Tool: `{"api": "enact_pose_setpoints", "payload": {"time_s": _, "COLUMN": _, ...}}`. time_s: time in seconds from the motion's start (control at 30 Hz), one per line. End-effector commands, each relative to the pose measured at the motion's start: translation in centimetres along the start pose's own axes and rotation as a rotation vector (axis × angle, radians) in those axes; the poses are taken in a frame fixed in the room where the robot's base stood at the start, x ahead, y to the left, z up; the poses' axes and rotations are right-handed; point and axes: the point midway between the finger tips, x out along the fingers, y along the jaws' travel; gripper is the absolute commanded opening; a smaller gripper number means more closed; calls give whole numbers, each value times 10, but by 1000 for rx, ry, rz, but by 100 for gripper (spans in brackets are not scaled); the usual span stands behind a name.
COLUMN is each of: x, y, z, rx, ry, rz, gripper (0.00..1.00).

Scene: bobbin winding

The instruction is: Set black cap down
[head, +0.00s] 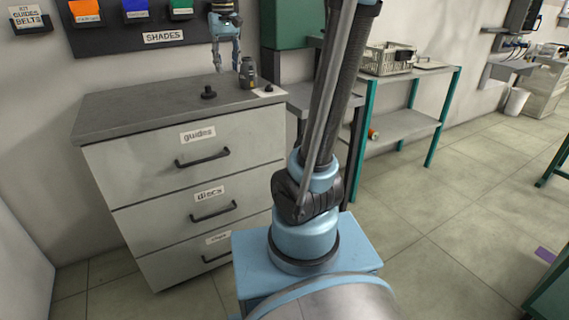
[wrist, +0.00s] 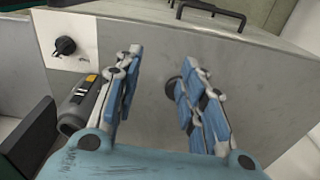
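A black cap (head: 209,92) with a raised knob sits on the grey top of the drawer cabinet (head: 130,110), left of a dark grey canister (head: 248,74). The canister (wrist: 76,108) is beyond the left finger.
A small black knobbed piece (head: 268,88) lies on a white card right of the canister, also in the wrist view (wrist: 65,46). A shades board (head: 160,36) with coloured bins hangs on the wall behind. The cabinet top's left part is clear. A green-legged shelf (head: 400,125) stands right.

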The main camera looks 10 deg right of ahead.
Motion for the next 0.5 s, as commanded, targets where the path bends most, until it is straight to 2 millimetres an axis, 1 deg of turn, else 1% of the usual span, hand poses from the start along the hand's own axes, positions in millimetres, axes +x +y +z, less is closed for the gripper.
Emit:
{"api": "enact_pose_setpoints", "payload": {"time_s": 0.03, "x": 10, "y": 10, "z": 18, "rx": 14, "ry": 8, "rz": 0, "gripper": 37}}
{"api": "enact_pose_setpoints", "payload": {"time_s": 0.2, "x": 42, "y": 35, "z": 72, "rx": 47, "ry": 35, "rz": 2, "gripper": 37}}
{"api": "enact_pose_setpoints", "payload": {"time_s": 0.37, "x": 79, "y": 54, "z": 122, "rx": 81, "ry": 61, "rz": 5, "gripper": 37}}
{"api": "enact_pose_setpoints", "payload": {"time_s": 0.5, "x": 116, "y": 66, "z": 165, "rx": 108, "ry": 83, "rz": 10, "gripper": 37}}
